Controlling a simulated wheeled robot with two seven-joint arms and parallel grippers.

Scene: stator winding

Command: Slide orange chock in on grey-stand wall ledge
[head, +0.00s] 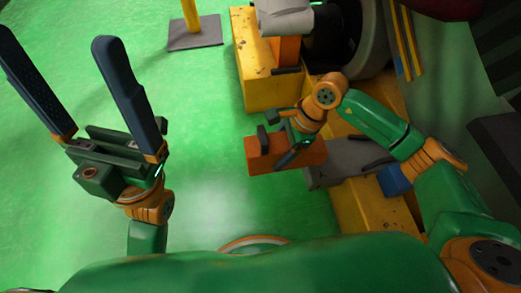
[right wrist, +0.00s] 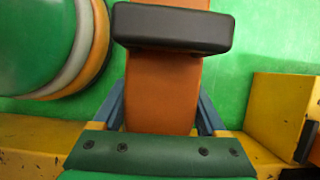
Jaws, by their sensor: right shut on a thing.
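My right gripper (head: 280,148) is shut on the orange chock (head: 256,161). In the right wrist view the blue fingers (right wrist: 160,108) stand on either side of the orange chock (right wrist: 164,85), and a black bar (right wrist: 172,29) crosses it. The chock is left of the grey stand (head: 345,157), and its right end is close to the stand's left edge. I cannot tell whether they touch. The wall ledge cannot be made out clearly. My left gripper (head: 55,38) is open and empty at the far left, well away from the chock.
A yellow block (head: 262,82) with an orange piece (head: 286,52) under a grey part (head: 284,17) stands behind. A yellow post on a grey plate (head: 195,34) stands at the top. A blue block (head: 394,180) is beside the grey stand. Green floor lies clear between my arms.

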